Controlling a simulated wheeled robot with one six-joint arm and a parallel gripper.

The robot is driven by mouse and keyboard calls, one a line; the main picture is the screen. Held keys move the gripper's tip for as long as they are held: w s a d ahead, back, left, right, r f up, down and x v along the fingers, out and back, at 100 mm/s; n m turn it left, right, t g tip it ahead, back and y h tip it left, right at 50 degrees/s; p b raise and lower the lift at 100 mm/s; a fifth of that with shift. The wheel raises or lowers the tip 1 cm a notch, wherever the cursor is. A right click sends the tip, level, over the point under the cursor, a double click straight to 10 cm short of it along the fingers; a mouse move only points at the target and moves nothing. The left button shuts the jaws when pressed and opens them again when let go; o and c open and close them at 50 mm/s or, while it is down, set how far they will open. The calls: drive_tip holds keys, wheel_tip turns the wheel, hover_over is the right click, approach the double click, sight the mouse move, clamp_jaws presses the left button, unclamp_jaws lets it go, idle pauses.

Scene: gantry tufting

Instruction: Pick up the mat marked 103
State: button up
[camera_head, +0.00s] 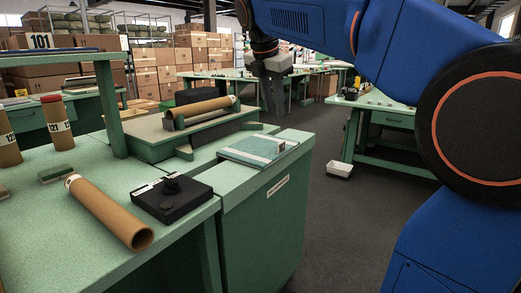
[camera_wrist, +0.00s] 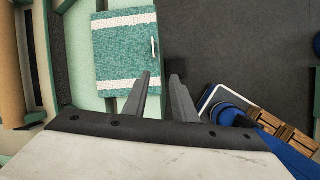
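A teal mat with white bands (camera_head: 252,150) lies flat on top of the green cabinet (camera_head: 262,215), near its right edge. It also shows in the wrist view (camera_wrist: 125,55), at upper left of centre, with a small pale tag near its right edge. I cannot read a number on it. My gripper (camera_head: 274,100) hangs fingers-down, above and apart from the mat. In the wrist view my gripper (camera_wrist: 160,78) is open and empty, with a gap between its fingers. The fingers sit at the mat's lower right, over its edge and the dark floor.
A cardboard tube (camera_head: 108,210) and a black device (camera_head: 172,198) lie on the left bench. Another tube (camera_head: 203,109) rests on a green stand behind the mat. Clear floor lies right of the cabinet.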

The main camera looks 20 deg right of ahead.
drive_tip(key=w+r+n, duration=0.2)
drive_tip(key=w+n, duration=0.1)
drive_tip(key=w, duration=0.1)
drive_tip(key=x, duration=1.1)
drive_tip(key=shift+s+d+f, duration=0.25)
drive_tip(key=shift+s+d, duration=0.05)
drive_tip(key=shift+s+d+x, duration=0.1)
drive_tip(key=shift+s+x, duration=0.05)
drive_tip(key=shift+x, duration=1.15)
drive_tip(key=shift+s+d+x, duration=0.15)
drive_tip(key=shift+s+x, duration=0.05)
drive_tip(key=shift+x, duration=1.15)
clamp_jaws()
